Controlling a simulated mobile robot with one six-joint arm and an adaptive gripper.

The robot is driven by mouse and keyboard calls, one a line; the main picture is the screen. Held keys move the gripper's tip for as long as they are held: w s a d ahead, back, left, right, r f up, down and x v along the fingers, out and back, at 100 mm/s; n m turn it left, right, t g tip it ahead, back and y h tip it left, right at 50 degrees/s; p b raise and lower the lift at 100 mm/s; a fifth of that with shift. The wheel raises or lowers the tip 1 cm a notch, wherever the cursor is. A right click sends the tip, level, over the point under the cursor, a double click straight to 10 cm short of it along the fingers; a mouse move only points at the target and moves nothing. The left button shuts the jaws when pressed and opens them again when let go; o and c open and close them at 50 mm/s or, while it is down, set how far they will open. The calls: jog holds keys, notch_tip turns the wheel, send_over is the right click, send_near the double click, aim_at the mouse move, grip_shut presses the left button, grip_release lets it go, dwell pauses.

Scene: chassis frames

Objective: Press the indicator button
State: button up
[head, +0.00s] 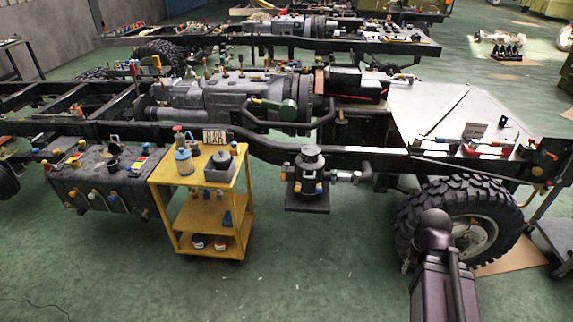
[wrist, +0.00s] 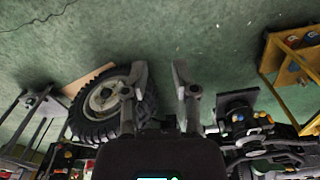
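I cannot tell which part is the indicator button. Many small coloured knobs and caps show on the chassis frame (head: 380,158) in the head view, too small to make out. One group of red, blue and white parts (head: 470,148) sits on the right end of the frame. A black unit with yellow and blue caps (head: 308,180) hangs at the middle; it also shows in the wrist view (wrist: 240,115).
A yellow cart (head: 202,212) with bottles and cans stands left of the black unit. A large tyre (head: 462,215) is at the right, near my arm. A dark tank (head: 95,180) with coloured caps is at the left. Green floor (head: 320,270) in front is clear.

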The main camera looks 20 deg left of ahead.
grip_shut()
dwell(1.0)
